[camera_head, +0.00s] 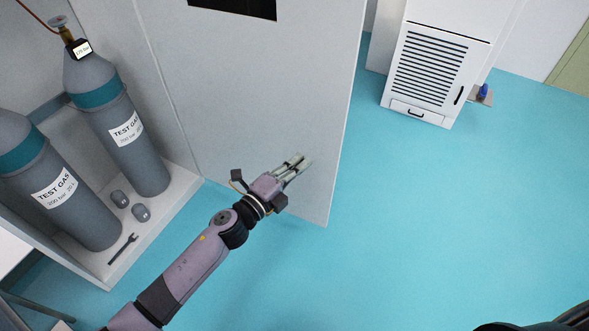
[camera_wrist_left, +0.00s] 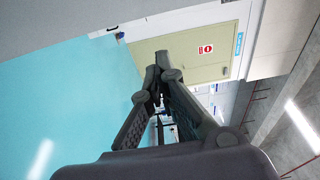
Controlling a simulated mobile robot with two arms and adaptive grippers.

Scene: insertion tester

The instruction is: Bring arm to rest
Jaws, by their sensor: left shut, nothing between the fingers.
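My left arm comes in from the bottom left in the head view. Its left gripper (camera_head: 297,162) is shut and empty, in front of the lower part of an open pale grey cabinet door (camera_head: 265,95). I cannot tell whether it touches the door. In the left wrist view the two dark fingers of the left gripper (camera_wrist_left: 158,64) meet at their tips with nothing between them. My right gripper is not in view.
Two grey gas cylinders (camera_head: 133,140) (camera_head: 70,205) stand in the cabinet at left, with a wrench (camera_head: 123,249) on its floor. A white vented unit (camera_head: 428,70) stands at the back. The blue floor (camera_head: 440,210) at right is clear. The wrist view shows a beige door (camera_wrist_left: 190,55).

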